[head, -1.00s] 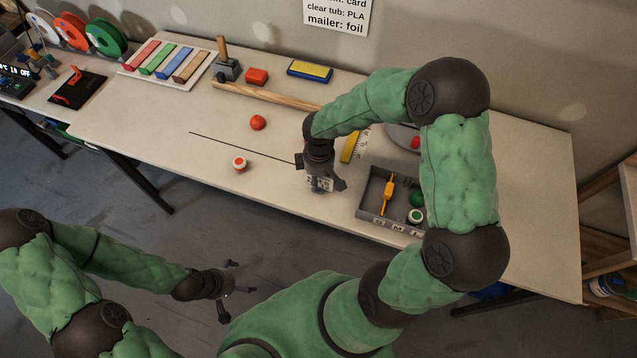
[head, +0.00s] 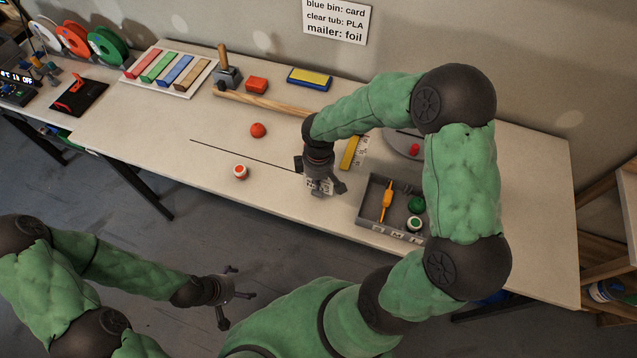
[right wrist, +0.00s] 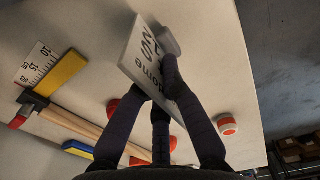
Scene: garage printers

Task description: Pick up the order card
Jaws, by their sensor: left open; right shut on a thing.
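My right gripper (head: 324,187) is over the front middle of the table, shut on the order card. The card (head: 317,184) is a small pale card with dark print, partly hidden by the fingers. In the right wrist view the card (right wrist: 140,62) sits tilted between the dark fingers (right wrist: 160,85), its printed face partly showing. I cannot tell how far it is from the tabletop. My left gripper (head: 236,297) is open and empty in front of the table, low over the floor.
A grey divided tray (head: 364,207) with several small items is right of my right gripper. A red-lidded jar (head: 240,172) and a red ball (head: 258,130) are to its left. A yellow block (head: 349,153) and a wooden bar (head: 262,101) lie behind. The front left tabletop is clear.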

